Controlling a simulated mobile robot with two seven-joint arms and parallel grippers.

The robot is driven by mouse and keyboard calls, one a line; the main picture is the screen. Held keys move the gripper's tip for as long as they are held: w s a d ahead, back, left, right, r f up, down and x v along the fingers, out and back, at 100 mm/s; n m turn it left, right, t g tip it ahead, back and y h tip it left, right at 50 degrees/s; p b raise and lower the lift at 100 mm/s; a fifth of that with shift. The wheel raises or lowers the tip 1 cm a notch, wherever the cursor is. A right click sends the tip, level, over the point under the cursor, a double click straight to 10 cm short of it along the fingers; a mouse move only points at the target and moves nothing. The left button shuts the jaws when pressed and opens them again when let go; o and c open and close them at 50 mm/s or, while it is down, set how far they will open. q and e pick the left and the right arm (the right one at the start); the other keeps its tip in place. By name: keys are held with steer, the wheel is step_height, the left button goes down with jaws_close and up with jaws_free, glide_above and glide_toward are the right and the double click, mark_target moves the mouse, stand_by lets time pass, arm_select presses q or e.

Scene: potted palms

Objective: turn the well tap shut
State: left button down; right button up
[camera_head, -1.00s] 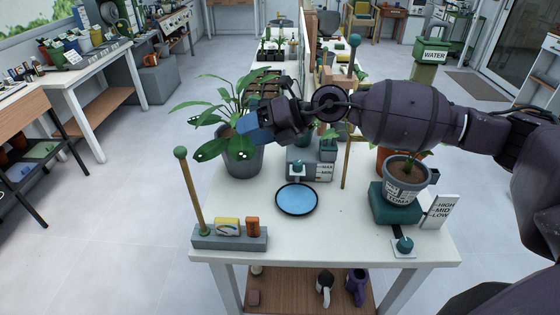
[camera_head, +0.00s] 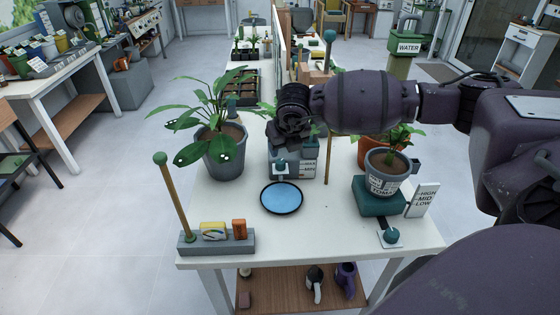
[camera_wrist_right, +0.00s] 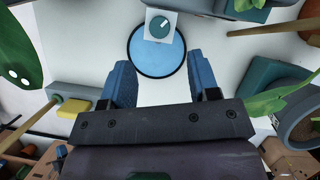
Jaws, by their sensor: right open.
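The well tap appears to be a round teal knob on a white plate (camera_head: 281,168), at the front of a grey box behind a round blue water dish (camera_head: 281,198). In the right wrist view the knob (camera_wrist_right: 160,27) shows from above, with a pale pointer mark slanted to the upper right. My right gripper (camera_wrist_right: 162,78) is open and empty; its two blue fingers are apart, pointing toward the dish and knob, not touching the knob. In the head view its dark body (camera_head: 290,125) is above and behind the knob, and its fingertips are hidden. My left gripper is not in view.
A leafy potted plant (camera_head: 225,152) stands left of the box. A wooden stake (camera_head: 328,140) and a tomato pot (camera_head: 385,174) on a teal stand are to the right. Another teal knob (camera_head: 390,236) is at front right. A grey holder (camera_head: 216,243) occupies the front left.

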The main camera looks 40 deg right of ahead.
mark_target(281, 162)
steer(key=b+x, duration=0.1)
steer(key=x, duration=0.7)
steer(key=shift+f, duration=0.15)
steer(key=c, duration=0.9)
